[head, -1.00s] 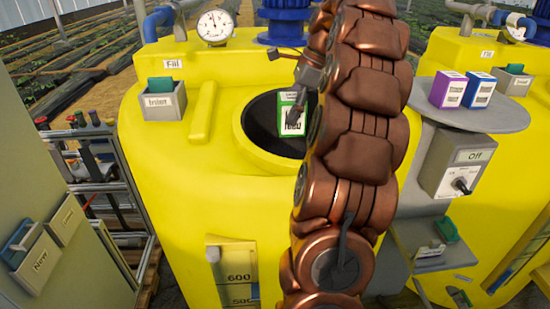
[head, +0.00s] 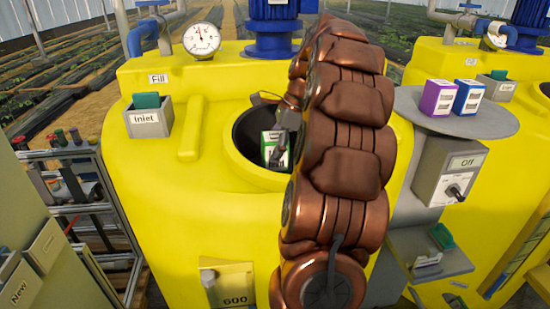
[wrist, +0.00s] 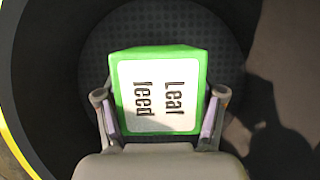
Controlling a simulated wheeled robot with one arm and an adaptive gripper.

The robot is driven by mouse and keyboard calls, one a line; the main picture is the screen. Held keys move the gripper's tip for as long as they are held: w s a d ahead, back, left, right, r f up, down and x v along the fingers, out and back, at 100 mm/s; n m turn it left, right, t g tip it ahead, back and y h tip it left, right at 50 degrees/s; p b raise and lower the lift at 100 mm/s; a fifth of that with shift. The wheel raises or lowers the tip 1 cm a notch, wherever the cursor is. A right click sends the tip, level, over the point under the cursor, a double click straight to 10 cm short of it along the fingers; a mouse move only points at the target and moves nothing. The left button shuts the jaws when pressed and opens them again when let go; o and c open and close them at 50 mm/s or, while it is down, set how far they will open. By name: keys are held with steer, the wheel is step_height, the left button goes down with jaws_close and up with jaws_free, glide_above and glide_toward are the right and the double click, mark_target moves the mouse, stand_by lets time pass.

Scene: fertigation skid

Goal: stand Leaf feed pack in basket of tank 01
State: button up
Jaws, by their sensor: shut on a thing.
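The Leaf feed pack (head: 273,148) is a green box with a white label. In the wrist view the pack (wrist: 160,95) shows its "Leaf feed" face between the two fingers. My gripper (head: 284,150) is shut on it, with a finger on each side in the wrist view (wrist: 160,118). The pack is within the round dark opening (head: 243,128) of the yellow tank (head: 165,225). A dark perforated floor, apparently the basket (wrist: 215,50), shows behind it. I cannot tell whether the pack touches this floor. No tank number is readable.
A gauge (head: 201,35) and a blue motor (head: 273,25) stand behind the opening. An inlet holder (head: 148,118) is at its left. At right, a round grey shelf (head: 490,122) carries a purple box (head: 437,98) and a blue box (head: 469,98).

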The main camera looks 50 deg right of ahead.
steer(key=shift+f+p, duration=0.5)
steer(key=shift+f, duration=1.3)
steer(key=o, duration=1.7)
steer(key=shift+s+r, duration=0.1)
steer(key=shift+b+v, duration=1.15)
steer(key=shift+v, duration=2.35)
steer(key=shift+p+v, duration=1.7)
steer(key=shift+v, duration=0.75)
steer(key=shift+s, duration=0.1)
